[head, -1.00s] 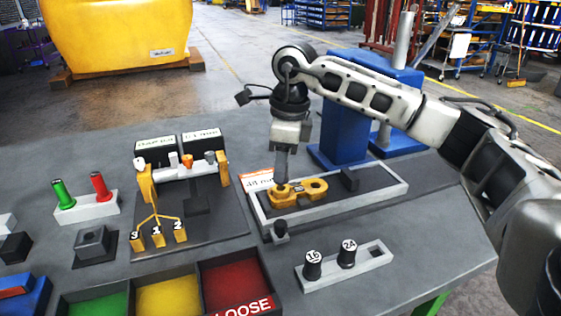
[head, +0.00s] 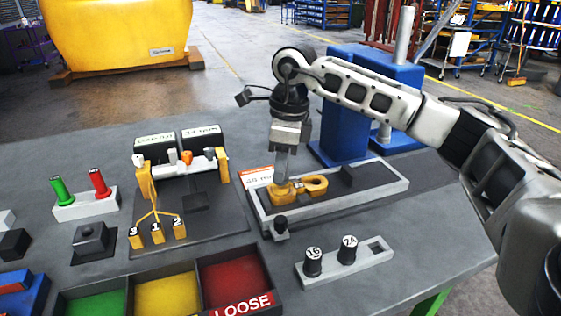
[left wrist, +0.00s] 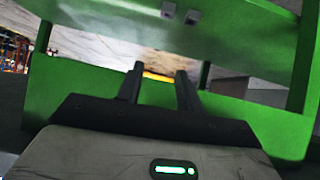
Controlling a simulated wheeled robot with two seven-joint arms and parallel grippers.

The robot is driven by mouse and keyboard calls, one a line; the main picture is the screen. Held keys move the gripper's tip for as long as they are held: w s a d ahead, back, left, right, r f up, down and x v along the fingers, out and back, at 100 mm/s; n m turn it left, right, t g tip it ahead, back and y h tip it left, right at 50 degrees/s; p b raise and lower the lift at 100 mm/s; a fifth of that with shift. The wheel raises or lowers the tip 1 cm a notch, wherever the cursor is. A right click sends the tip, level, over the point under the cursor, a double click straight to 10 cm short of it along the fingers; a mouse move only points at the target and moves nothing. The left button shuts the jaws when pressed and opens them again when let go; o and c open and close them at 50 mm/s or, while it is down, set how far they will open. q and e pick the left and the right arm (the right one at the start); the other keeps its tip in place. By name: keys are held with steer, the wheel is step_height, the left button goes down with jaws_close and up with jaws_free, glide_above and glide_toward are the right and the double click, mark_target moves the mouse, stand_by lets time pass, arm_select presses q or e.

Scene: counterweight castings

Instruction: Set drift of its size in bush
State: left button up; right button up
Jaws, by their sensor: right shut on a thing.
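My right gripper (head: 288,148) is above the fixture tray, shut on a grey drift (head: 282,168) that points down. The drift's lower end is at the left eye of a yellow link (head: 313,186); the bush there is mostly hidden, so I cannot tell how deep the drift sits. The drift's size mark is not readable. Two black drifts marked 16 (head: 313,262) and 24 (head: 348,250) stand in a pale rack (head: 330,274), whose right hole is empty. My left gripper (left wrist: 160,75) is open and empty in the left wrist view, near green framework.
The link lies in a pale-rimmed tray (head: 340,210) before a blue press (head: 345,125). Green, yellow and red bins (head: 166,294) stand at the front. A gauge stand (head: 190,222) with numbered yellow tags and a red and green pin rack (head: 86,208) are left.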

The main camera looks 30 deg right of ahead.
steer(key=shift+f+b, duration=0.35)
steer(key=shift+f, duration=0.2)
steer(key=o, duration=1.1)
